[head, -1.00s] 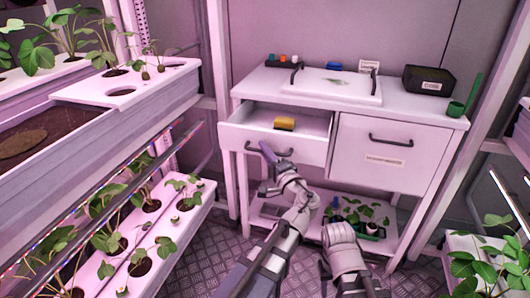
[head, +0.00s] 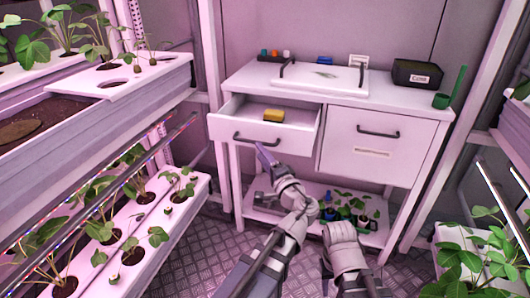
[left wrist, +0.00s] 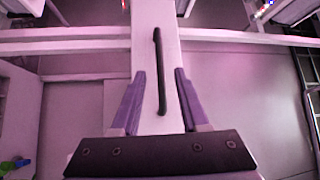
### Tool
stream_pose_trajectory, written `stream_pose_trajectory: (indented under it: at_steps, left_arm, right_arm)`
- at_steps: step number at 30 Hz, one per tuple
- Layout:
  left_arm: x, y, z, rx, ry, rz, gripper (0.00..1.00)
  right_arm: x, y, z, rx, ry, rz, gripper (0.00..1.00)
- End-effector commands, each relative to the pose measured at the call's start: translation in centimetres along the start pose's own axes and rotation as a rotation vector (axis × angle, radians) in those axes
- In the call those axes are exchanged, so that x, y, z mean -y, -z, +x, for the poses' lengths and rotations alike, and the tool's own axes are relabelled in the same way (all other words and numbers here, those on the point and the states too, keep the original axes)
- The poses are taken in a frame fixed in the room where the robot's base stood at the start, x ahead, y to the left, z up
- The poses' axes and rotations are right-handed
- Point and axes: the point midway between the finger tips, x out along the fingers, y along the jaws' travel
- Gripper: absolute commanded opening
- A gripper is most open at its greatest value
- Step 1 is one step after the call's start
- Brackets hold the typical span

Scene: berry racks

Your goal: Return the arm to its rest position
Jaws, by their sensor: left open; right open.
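My left gripper (head: 264,155) is open and empty, just in front of and below the dark handle (head: 257,139) of the pulled-out left drawer (head: 228,123). In the left wrist view the gripper's purple fingers (left wrist: 157,100) stand apart on either side of the handle (left wrist: 159,72), with clear gaps and no visible contact. My right arm's wrist end (head: 343,240) is low in the middle of the head view. Its fingers cannot be made out there.
The open drawer holds a yellow block (head: 273,116). The right drawer (head: 370,145) is shut. A white tray (head: 320,78) and a dark box (head: 417,75) stand on the cabinet top. Seedlings (head: 350,207) sit on the lower shelf. Plant racks (head: 150,205) flank the left; leafy plants (head: 480,255) are at right.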

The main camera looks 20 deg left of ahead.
Motion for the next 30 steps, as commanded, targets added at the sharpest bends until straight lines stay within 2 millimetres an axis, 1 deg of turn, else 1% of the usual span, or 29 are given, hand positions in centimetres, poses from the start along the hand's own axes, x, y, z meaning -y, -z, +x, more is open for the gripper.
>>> stream_pose_trajectory:
  at_steps: [3,12,14,16,17,20,21,23,24,26,27,29,30]
  left_arm:
    - [-0.1,-0.5,-0.3,0.001,0.000,0.000,0.45]
    - [-0.1,-0.5,-0.3,0.003,-0.003,-0.001,0.45]
    - [-0.5,-0.8,-0.4,0.013,-0.020,-0.010,0.45]
    - [-1.5,-1.5,-0.7,0.043,-0.069,-0.033,0.45]
    - [-2.2,-2.0,-0.9,0.063,-0.102,-0.047,0.45]
    - [-5.7,-3.9,-2.3,0.153,-0.259,-0.104,0.45]
    - [-7.3,-4.7,-3.3,0.194,-0.338,-0.127,0.45]
    - [-9.8,-5.8,-5.0,0.256,-0.461,-0.155,0.45]
    - [-11.4,-6.4,-6.3,0.295,-0.546,-0.172,0.45]
    - [-13.7,-7.0,-8.7,0.348,-0.676,-0.190,0.45]
    - [-15.1,-7.4,-10.3,0.382,-0.762,-0.199,0.45]
    - [-16.8,-7.8,-12.9,0.424,-0.887,-0.206,0.45]
    - [-17.7,-7.9,-14.6,0.448,-0.963,-0.209,0.45]
  right_arm:
    - [0.0,0.0,0.2,0.000,0.000,0.000,0.46]
    - [0.0,0.0,0.2,0.000,0.000,0.000,0.46]
    - [0.0,0.0,0.2,0.000,0.000,0.000,0.46]
    - [0.0,0.0,0.2,0.000,0.000,0.000,0.46]
    - [0.0,0.0,0.2,0.000,0.000,0.000,0.46]
    - [0.0,0.0,0.2,0.000,0.000,0.000,0.46]
    - [0.0,0.0,0.2,0.000,0.000,0.000,0.46]
    - [0.0,0.0,0.2,0.000,0.000,0.000,0.46]
    - [0.0,0.0,0.2,0.000,0.000,0.000,0.46]
    - [0.0,0.0,0.2,0.000,0.000,0.000,0.46]
    - [0.0,0.0,0.2,0.000,0.000,0.000,0.46]
    - [0.0,0.0,0.2,0.000,0.000,0.000,0.46]
    - [0.0,0.0,0.2,0.000,0.000,0.000,0.46]
